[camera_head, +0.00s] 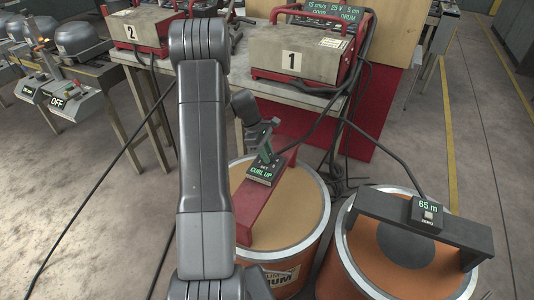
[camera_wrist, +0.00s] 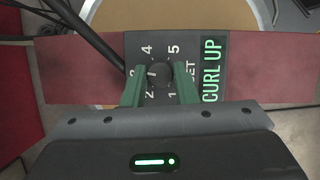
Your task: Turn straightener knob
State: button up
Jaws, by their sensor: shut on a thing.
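The straightener knob (camera_wrist: 158,74) is a small round dark knob on a black panel (camera_wrist: 138,48) with a dial numbered 1 to 5, seen in the wrist view. A green "CURL UP" readout (camera_wrist: 211,68) is beside the dial. In the head view the panel (camera_head: 262,175) sits on a red bar (camera_head: 254,207) across the top of the left drum. My gripper (camera_wrist: 159,78) has its green fingers on both sides of the knob and is shut on it. In the head view my gripper (camera_head: 265,152) is over the panel, and the knob is hidden.
The left drum (camera_head: 312,212) stands next to a second drum (camera_head: 345,267) whose dark bracket (camera_head: 455,233) carries a "65 m" readout. Behind is a bench with a wire feeder marked 1 (camera_head: 300,60) and another marked 2 (camera_head: 140,30). Black cables run around the drums.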

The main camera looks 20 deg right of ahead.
jog(key=m, duration=0.2)
jog(key=m+y, duration=0.1)
jog(key=m, duration=0.1)
jog(key=shift+w+d+m+g, duration=0.1)
jog(key=shift+d+m+g, duration=0.05)
jog(key=shift+m+g, duration=0.2)
jog(key=m+y, duration=0.2)
jog(key=m, duration=0.2)
jog(key=shift+d+m, duration=0.1)
jog(key=shift+m, duration=0.25)
jog(key=shift+y, duration=0.3)
jog(key=o, duration=1)
jog(key=shift+g, duration=0.25)
jog(key=b+v, duration=0.1)
jog(key=v, duration=1.2)
jog(key=shift+r, duration=0.4)
